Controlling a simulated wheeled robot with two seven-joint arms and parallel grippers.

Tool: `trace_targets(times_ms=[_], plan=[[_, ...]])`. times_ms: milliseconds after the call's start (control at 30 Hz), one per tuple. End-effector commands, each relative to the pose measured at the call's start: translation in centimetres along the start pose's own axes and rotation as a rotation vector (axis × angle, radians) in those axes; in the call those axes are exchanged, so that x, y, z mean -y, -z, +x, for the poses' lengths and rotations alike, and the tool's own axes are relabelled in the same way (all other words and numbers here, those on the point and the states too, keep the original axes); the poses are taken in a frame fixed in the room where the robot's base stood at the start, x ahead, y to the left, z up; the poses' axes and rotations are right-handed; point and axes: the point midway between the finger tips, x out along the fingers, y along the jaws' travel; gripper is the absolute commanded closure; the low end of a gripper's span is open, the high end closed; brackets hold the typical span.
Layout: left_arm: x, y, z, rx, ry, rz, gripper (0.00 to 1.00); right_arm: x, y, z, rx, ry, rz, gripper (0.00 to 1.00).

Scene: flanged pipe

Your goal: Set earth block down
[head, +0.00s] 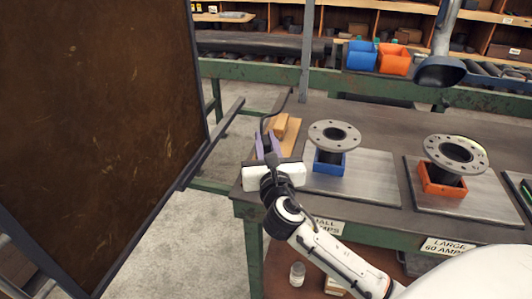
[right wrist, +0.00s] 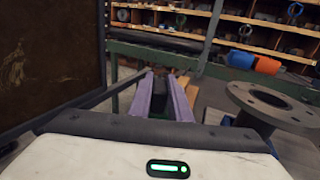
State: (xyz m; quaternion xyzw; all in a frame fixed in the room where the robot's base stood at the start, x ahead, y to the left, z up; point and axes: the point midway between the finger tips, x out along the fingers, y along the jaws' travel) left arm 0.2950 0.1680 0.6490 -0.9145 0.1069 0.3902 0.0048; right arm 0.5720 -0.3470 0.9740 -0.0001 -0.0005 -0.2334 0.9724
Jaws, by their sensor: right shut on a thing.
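My right gripper (head: 267,147) reaches over the near left corner of the bench, its purple fingers pointing away from me. It is shut on a small dark block, which I take to be the earth block (right wrist: 172,84); it shows between the two fingers in the right wrist view. A black cable (head: 288,100) rises from near the fingertips in the head view. The fingers and wrist hide most of the block, and I cannot tell whether it touches the bench. A tan wooden piece (head: 280,125) sits just right of the fingers. My left gripper is not in view.
A flanged pipe stands in a blue holder (head: 328,165) close right of my gripper. Another stands in an orange holder (head: 441,180) farther right. A large brown panel (head: 95,120) stands at the left. A grey hood (head: 440,70) hangs at the upper right.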

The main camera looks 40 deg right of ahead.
Motion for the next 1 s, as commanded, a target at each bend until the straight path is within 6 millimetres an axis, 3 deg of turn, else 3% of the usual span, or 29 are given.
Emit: trace_targets(times_ms=[200, 567, 600, 700, 1000], plan=[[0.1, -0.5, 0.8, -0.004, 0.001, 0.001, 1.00, 0.0, 2.9, 0.0, 0.002, 0.000, -0.001, 1.00], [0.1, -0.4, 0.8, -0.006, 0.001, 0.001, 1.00, 0.0, 3.2, 0.0, 0.004, 0.000, 0.001, 1.00], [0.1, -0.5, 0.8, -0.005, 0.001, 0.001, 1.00, 0.0, 3.5, 0.0, -0.002, 0.000, 0.000, 0.81], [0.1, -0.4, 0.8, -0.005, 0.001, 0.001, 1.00, 0.0, 3.5, 0.0, -0.002, 0.000, 0.000, 0.64], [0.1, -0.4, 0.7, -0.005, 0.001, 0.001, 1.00, 0.0, 3.4, 0.0, -0.002, 0.000, 0.000, 0.64]])
